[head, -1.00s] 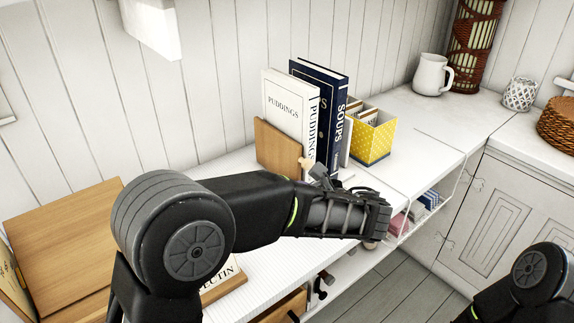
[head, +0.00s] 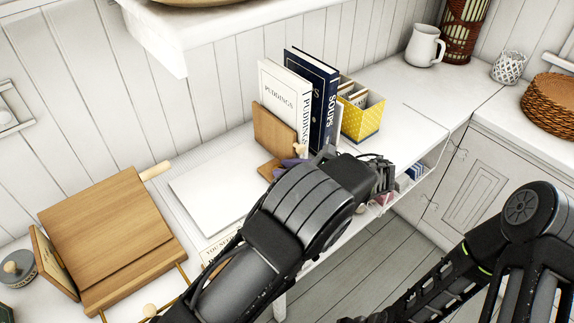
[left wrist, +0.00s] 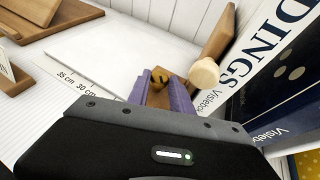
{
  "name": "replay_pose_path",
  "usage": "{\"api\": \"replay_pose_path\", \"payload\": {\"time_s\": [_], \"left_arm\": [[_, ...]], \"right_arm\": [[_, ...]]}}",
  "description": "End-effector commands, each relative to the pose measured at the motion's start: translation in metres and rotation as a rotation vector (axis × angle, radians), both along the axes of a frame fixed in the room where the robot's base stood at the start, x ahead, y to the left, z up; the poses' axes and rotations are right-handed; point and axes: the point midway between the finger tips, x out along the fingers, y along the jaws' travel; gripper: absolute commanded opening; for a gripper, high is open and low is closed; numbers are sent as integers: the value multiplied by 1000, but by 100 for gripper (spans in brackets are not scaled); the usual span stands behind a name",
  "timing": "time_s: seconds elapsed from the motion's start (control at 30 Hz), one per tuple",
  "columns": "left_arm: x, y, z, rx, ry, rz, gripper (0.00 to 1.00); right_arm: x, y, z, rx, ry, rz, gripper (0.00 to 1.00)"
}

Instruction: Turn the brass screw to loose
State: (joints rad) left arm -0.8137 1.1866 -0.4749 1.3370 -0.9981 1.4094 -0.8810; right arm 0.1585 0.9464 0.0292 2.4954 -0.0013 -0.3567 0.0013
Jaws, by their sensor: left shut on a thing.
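The brass screw (left wrist: 160,77) is small and dark gold in the left wrist view. It sits between the purple fingertips of my left gripper (left wrist: 160,92), which is shut on it. Behind it stands a wooden bookend (head: 274,130), with a pale round knob (left wrist: 205,73) close to the right finger. In the head view the purple fingers of my left gripper (head: 288,164) show low beside the bookend, and my arm hides the screw. My right arm is at the lower right of the head view, with its gripper out of the picture.
A white book (head: 283,98) and a navy book (head: 322,95) stand right against the bookend. A yellow box (head: 362,120) is beyond them. A white sheet or board (head: 205,190) lies left of the gripper, and a wooden stand (head: 110,225) is farther left.

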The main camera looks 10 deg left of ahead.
Motion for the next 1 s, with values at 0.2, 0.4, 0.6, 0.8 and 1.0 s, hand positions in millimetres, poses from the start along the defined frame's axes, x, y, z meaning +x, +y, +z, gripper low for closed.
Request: {"api": "replay_pose_path", "payload": {"time_s": [0.2, 0.4, 0.6, 0.8, 1.0], "left_arm": [[2, 2, 4, 6, -7, 0, 30], [1, 1, 2, 4, -4, 0, 46], [1, 1, 1, 2, -2, -1, 48], [-1, -4, 3, 2, -2, -3, 48], [-7, -26, 13, 5, -5, -6, 48]], "right_arm": [[0, 0, 0, 0, 0, 0, 36], [0, 0, 0, 0, 0, 0, 36], [0, 0, 0, 0, 0, 0, 36], [0, 0, 0, 0, 0, 0, 36], [0, 0, 3, 0, 0, 0, 36]]}}
